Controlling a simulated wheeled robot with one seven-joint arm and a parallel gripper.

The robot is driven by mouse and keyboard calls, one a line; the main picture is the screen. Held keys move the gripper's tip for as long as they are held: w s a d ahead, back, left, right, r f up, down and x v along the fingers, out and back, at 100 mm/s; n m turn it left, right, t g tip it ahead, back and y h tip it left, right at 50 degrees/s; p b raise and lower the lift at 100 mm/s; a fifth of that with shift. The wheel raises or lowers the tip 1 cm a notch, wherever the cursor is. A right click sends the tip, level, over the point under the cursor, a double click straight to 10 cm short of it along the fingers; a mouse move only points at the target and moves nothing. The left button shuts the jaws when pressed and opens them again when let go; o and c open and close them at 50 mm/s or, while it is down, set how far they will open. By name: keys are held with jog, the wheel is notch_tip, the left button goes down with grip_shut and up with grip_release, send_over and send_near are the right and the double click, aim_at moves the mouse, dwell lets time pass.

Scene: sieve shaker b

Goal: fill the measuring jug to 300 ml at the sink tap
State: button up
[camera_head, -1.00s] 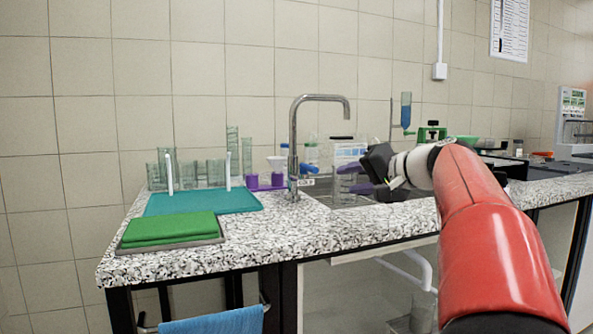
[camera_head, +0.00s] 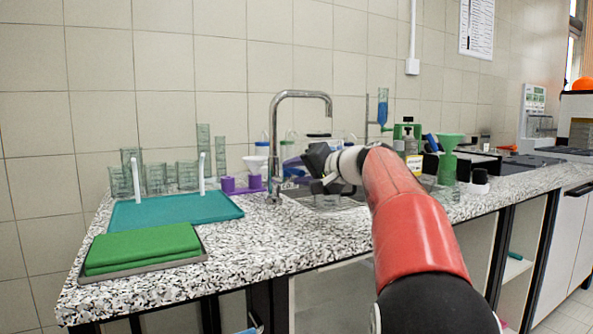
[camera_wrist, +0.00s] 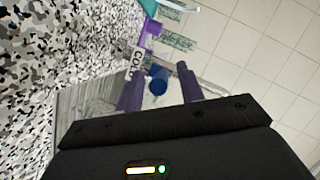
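My gripper (camera_head: 292,168) is at the sink, just right of the chrome tap (camera_head: 273,140). In the wrist view its two purple fingers (camera_wrist: 160,72) are apart. A round blue knob (camera_wrist: 157,80) shows between the fingers, beside a label reading COLD (camera_wrist: 137,64). I cannot tell whether the fingers touch the knob. A chrome tube (camera_wrist: 214,88) runs past the right finger. The sink basin (camera_wrist: 85,96) lies left of the fingers.
A teal mat (camera_head: 175,211) with two white posts and a green folded cloth (camera_head: 142,247) lie on the left counter. Several clear glass vessels (camera_head: 155,178) and a purple holder (camera_head: 228,184) stand behind. A green funnel (camera_head: 449,150) stands right of my arm.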

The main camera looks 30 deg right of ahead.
jog(key=shift+w+a+f, duration=0.1)
jog(key=shift+w, duration=0.15)
grip_shut()
jog(key=shift+a, duration=0.1)
